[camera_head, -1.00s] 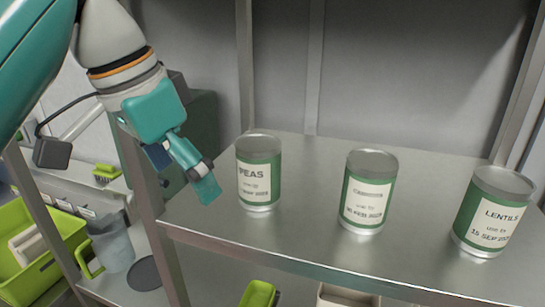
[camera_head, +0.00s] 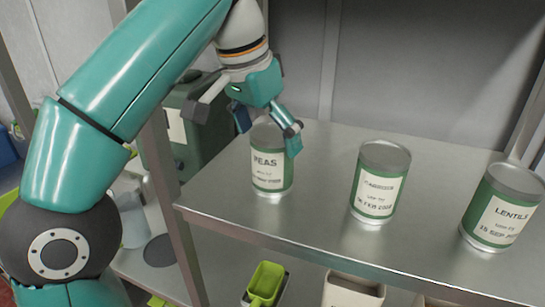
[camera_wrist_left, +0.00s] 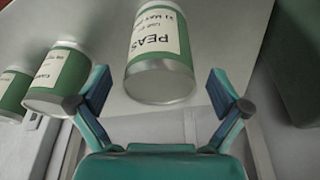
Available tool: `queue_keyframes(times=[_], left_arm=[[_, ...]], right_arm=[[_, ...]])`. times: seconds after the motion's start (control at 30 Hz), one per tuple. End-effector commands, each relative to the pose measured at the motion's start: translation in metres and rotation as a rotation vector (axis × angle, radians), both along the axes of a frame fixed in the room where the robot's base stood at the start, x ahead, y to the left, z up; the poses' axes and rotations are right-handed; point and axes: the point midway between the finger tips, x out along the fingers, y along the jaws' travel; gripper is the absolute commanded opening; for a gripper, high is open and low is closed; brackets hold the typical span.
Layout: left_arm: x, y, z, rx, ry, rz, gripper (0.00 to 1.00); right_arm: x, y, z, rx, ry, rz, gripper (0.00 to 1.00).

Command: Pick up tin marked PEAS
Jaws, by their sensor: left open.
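The PEAS tin (camera_head: 270,172) is a silver can with a green band and white label. It stands upright at the left end of the metal shelf. My left gripper (camera_head: 268,138) is open at the tin's top, with one finger in front of its upper right edge. The other finger is partly hidden. In the left wrist view, the PEAS tin (camera_wrist_left: 160,60) lies between and just beyond the two open fingers of my left gripper (camera_wrist_left: 160,98). My right gripper is not in view.
A middle tin (camera_head: 378,182) and a LENTILS tin (camera_head: 502,210) stand to the right on the metal shelf (camera_head: 325,225). A shelf post (camera_head: 172,205) rises at the left. A green scoop (camera_head: 266,283) and a pale container (camera_head: 352,292) sit below.

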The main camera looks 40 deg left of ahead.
Motion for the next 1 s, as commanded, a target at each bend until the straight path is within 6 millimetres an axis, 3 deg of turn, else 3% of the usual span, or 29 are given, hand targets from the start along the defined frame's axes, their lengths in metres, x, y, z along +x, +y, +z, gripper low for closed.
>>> queue_keyframes(times=[0.33,0.67,1.0], left_arm=[[0.009,-0.001,-0.036,-0.001,0.003,0.002,1.0],[0.011,-0.002,-0.04,-0.001,0.001,0.002,1.0],[0.011,-0.002,-0.04,-0.001,0.002,0.001,0.43]], right_arm=[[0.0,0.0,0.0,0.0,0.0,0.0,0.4],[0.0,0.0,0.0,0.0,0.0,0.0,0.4],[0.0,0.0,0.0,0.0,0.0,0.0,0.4]])
